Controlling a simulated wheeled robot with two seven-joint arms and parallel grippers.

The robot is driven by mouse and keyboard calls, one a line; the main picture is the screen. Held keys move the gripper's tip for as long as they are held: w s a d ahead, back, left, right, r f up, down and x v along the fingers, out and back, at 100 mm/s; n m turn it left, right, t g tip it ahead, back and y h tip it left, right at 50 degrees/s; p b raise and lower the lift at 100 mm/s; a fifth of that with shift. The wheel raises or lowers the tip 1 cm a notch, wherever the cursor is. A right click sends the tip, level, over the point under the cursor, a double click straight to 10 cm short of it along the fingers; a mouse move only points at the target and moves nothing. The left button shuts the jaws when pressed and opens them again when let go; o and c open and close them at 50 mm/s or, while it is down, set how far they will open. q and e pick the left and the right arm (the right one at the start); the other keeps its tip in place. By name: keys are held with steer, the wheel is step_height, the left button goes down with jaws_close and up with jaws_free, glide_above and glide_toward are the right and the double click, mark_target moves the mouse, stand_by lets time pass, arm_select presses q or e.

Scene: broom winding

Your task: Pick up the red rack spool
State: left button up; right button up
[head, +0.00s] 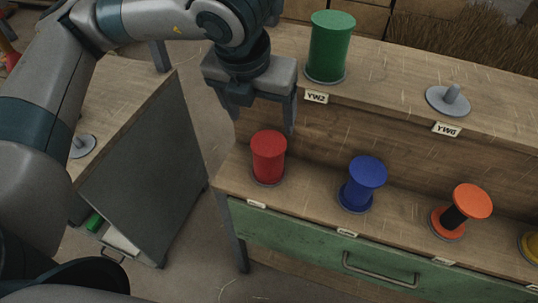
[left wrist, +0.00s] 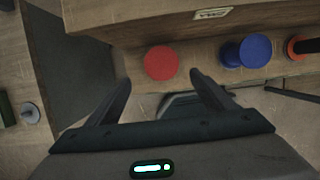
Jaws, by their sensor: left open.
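The red spool (head: 268,157) stands upright at the left end of the lower shelf of the wooden rack (head: 313,205). In the left wrist view the red spool (left wrist: 161,62) shows from above, just beyond the fingertips. My left gripper (head: 265,115) is open and empty, pointing down above the red spool and apart from it. Its two fingers also show in the left wrist view (left wrist: 160,80), spread apart. My right gripper does not show in either view.
A blue spool (head: 362,184) and an orange spool (head: 461,211) stand to the right on the same shelf. A green spool (head: 330,47) and an empty peg (head: 449,99) are on the upper shelf. A green drawer front (head: 300,235) lies below.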

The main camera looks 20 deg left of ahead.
mark_target(268, 146)
arm_select(q)
steer(key=shift+f, duration=0.1)
steer(key=p+x, duration=0.2)
steer(key=x, duration=1)
steer(key=shift+d, duration=0.1)
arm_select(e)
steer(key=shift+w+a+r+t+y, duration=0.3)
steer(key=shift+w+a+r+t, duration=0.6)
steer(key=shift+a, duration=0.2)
arm_select(q)
steer(key=shift+f, duration=0.1)
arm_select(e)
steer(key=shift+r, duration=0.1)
arm_select(q)
steer(key=shift+f+p, duration=0.2)
steer(key=shift+p, duration=0.15)
steer(key=shift+w+f, duration=0.1)
steer(key=shift+f, duration=0.2)
steer(key=p+x, duration=0.1)
steer(key=x, duration=0.2)
steer(key=shift+d+p, duration=0.1)
steer(key=shift+p, duration=0.2)
steer(key=shift+w+f, duration=0.1)
steer(key=shift+f, duration=0.5)
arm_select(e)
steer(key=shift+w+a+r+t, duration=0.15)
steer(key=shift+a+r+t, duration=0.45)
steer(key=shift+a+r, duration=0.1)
